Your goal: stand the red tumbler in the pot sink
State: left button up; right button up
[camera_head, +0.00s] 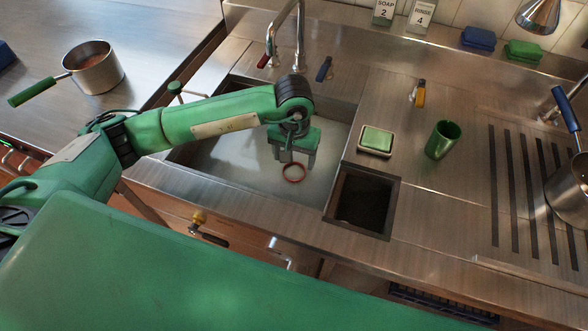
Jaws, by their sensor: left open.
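In the head view, a reddish round rim (293,172), which looks like that of the red tumbler, shows in the pot sink (225,161), right of the basin's middle. Only this ring shows; the body below it is hidden in the cloudy, pale water, and the rim looks about level. My left gripper (295,160) is over the basin, pointing down, with its fingers apart just above and behind the rim. Nothing shows between the fingers. I cannot tell whether a finger touches the rim. My right gripper is not in view.
Right of the basin are a dark square opening (363,201), a green sponge on a dish (376,140) and a green tumbler (442,140). A faucet (298,35) rises behind the basin. A pot (93,68) stands on the left counter, another (570,190) at the far right.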

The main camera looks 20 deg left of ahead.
pick_arm(q)
notch_tip(320, 180, up, 3)
jog(key=shift+r, duration=0.2)
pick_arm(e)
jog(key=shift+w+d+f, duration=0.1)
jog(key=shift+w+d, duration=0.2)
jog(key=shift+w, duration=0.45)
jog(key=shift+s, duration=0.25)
